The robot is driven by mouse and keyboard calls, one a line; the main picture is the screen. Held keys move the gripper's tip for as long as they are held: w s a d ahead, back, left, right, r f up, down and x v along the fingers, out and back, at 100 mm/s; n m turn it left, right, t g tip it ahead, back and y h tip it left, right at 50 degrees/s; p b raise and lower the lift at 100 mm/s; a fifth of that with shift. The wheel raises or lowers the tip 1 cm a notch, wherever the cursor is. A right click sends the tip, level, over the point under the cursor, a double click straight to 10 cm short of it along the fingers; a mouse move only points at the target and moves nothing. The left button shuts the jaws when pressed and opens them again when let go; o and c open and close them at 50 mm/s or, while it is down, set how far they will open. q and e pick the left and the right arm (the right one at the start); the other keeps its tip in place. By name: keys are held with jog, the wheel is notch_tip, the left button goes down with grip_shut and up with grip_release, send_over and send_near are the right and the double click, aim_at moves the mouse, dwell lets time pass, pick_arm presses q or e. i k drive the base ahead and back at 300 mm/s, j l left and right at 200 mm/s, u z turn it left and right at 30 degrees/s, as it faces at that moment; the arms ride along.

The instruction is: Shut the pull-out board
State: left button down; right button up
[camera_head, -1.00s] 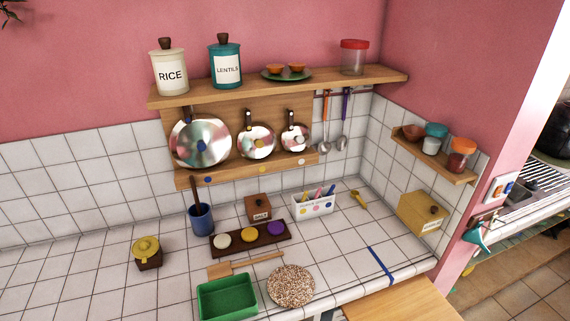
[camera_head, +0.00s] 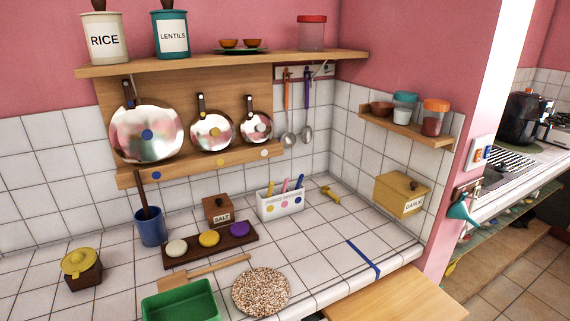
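The pull-out board (camera_head: 402,291) is a flat light-wood panel at the bottom of the head view. It sticks out from under the front edge of the white tiled counter (camera_head: 325,240), to the right of the round speckled mat. Its near part is cut off by the bottom of the picture. A blue stripe (camera_head: 363,259) crosses the counter just behind it. Neither of my grippers is in view.
On the counter are a green tray (camera_head: 180,303), a speckled mat (camera_head: 261,291), a wooden spatula (camera_head: 205,271) and a blue cup (camera_head: 150,227). A wooden garlic box (camera_head: 401,194) is on the right wall. Open floor shows at right (camera_head: 500,297).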

aim_at(405, 293)
jog(key=z, duration=1.1)
jog(key=j+u, duration=0.25)
jog(key=j, duration=0.15)
